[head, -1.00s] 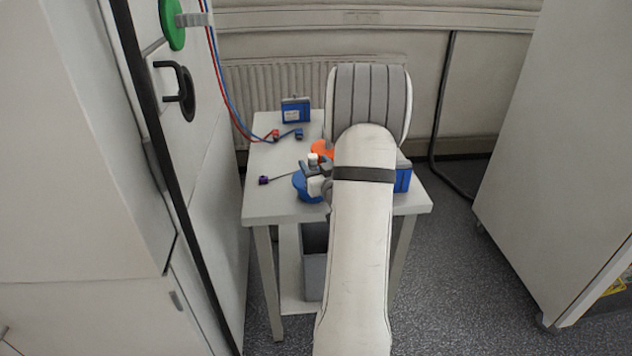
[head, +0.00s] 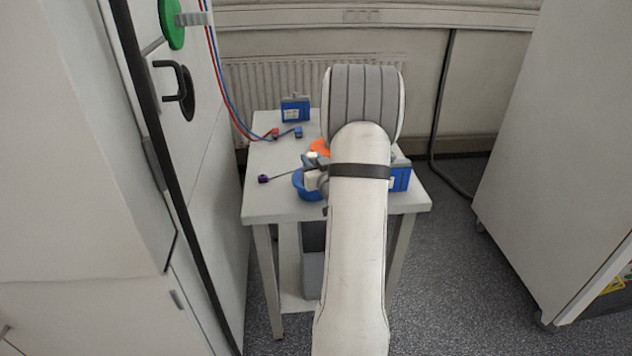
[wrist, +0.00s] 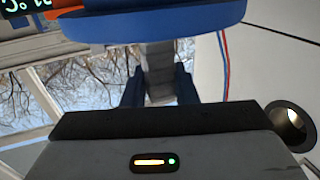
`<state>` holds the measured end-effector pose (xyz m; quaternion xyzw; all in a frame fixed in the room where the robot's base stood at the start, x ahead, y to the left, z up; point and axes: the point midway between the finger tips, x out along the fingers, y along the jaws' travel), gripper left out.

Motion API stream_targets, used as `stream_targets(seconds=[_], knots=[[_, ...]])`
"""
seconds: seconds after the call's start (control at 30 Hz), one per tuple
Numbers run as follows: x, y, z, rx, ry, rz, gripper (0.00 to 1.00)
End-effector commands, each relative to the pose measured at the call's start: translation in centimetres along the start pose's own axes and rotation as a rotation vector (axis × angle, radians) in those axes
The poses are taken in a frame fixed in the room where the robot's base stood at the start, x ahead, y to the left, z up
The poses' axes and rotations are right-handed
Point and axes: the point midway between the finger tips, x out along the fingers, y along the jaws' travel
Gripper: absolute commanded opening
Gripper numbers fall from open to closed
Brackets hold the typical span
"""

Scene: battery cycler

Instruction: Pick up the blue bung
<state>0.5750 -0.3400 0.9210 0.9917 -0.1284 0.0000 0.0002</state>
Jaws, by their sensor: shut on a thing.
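The blue bung (head: 306,188) shows as a round blue shape at the front middle of the white table, partly hidden by my wrist. In the wrist view it fills the top as a wide blue disc (wrist: 150,24), with a grey stem (wrist: 160,75) below it. My gripper (wrist: 160,92) has its two dark fingers on either side of this stem and is shut on it. In the head view my gripper is mostly hidden by my arm. I cannot tell whether the bung is clear of the table.
A blue box (head: 296,110) stands at the back of the white table (head: 270,208); another blue box (head: 399,178) is at right. Red and blue plugs (head: 286,133), a purple-ended rod (head: 264,179) and an orange item (head: 321,147) lie around. The table's front left is clear.

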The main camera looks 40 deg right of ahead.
Motion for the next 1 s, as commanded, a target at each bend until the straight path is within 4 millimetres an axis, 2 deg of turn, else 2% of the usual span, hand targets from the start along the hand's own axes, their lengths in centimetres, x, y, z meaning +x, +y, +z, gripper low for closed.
stream_targets(seconds=[0.47,0.57,0.8,1.0], knots=[[0.0,0.0,-0.7,-0.002,0.004,0.0,0.0],[0.1,0.0,-1.9,-0.003,0.006,-0.001,0.0],[0.0,-0.1,-6.8,-0.003,0.007,-0.001,0.0],[0.1,-0.1,-9.7,-0.002,0.005,-0.002,0.0]])
